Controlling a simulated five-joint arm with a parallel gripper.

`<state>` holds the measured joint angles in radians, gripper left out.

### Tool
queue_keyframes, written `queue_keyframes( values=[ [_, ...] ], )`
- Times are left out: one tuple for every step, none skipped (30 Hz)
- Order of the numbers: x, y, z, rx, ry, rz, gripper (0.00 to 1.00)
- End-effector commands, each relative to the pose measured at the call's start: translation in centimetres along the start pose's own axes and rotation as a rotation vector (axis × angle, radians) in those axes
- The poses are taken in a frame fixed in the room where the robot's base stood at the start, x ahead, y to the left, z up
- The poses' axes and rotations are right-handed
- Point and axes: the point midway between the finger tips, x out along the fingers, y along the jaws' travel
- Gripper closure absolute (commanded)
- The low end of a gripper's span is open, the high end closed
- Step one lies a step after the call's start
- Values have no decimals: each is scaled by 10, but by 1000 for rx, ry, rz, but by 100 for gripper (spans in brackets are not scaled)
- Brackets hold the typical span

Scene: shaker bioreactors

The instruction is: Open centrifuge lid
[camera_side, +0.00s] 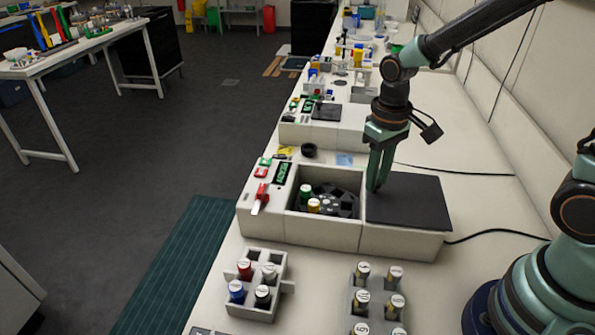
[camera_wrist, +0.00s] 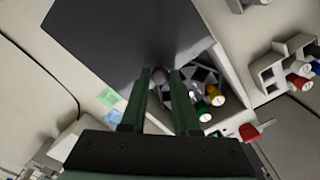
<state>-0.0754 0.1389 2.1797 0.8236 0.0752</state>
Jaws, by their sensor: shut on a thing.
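The centrifuge (camera_side: 300,230) is a white box on the bench with an open chamber. Its lid (camera_side: 410,203) is a flat dark panel lying over the right part of the box, clear of most of the chamber. In the wrist view the lid (camera_wrist: 115,35) fills the upper middle. My gripper (camera_side: 374,188) points down at the lid's left edge. In the wrist view my gripper (camera_wrist: 160,76) is shut on the round lid knob (camera_wrist: 159,72), mostly hidden in the side view. The dark rotor (camera_side: 335,198) shows, with a green-capped tube (camera_side: 306,191) and an orange-capped tube (camera_side: 314,205).
A white rack with capped tubes (camera_side: 285,263) and a grey rack of vials (camera_side: 352,300) stand in front. A red lever (camera_side: 261,196) is on the centrifuge's left panel. Another device (camera_side: 300,132) stands behind. The bench right of the lid is clear.

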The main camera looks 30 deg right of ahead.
Motion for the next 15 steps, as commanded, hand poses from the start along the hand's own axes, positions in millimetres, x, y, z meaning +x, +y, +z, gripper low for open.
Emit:
queue_keyframes(
  values=[
    [-1,0,-1,0,4,0,100],
    [-1,0,-1,0,4,0,100],
    [-1,0,-1,0,4,0,100],
    [-1,0,-1,0,4,0,100],
    [-1,0,-1,0,4,0,100],
    [-1,0,-1,0,4,0,100],
    [-1,0,-1,0,4,0,100],
    [-1,0,-1,0,4,0,100],
    [-1,0,-1,0,4,0,56],
    [-1,0,-1,0,4,0,44],
    [-1,0,-1,0,4,0,41],
    [-1,0,-1,0,3,0,41],
    [-1,0,-1,0,3,0,41],
    [-1,0,-1,0,3,0,41],
    [-1,0,-1,0,2,0,41]
  ],
)
